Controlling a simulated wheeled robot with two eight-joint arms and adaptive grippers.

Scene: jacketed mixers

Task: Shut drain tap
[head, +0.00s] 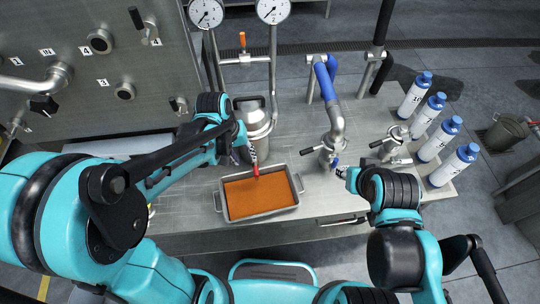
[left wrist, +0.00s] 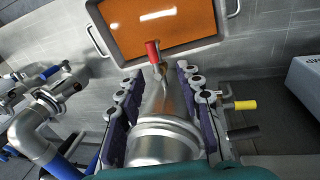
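A red-handled tap (head: 256,169) sits at the front of a steel jacketed vessel (head: 257,122), over the near tray's back edge. In the left wrist view, the red handle (left wrist: 152,52) points toward the tray, and the steel body (left wrist: 165,110) lies below it. My left gripper (head: 240,155) is beside the vessel in the head view. In the left wrist view its fingers (left wrist: 156,88) are spread on both sides of the steel body, and the red handle is beyond their tips. My right gripper (head: 343,174) is at the bench's right, near a steel fitting; its fingers are too small to judge.
A tray (head: 219,200) of orange liquid stands on the steel bench (head: 300,215). A blue-sleeved pipe (head: 326,80) rises from a steel fitting (head: 330,150). Several white bottles (head: 433,142) line the right. A yellow-handled tap (left wrist: 243,105) is right of the left gripper in the wrist view.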

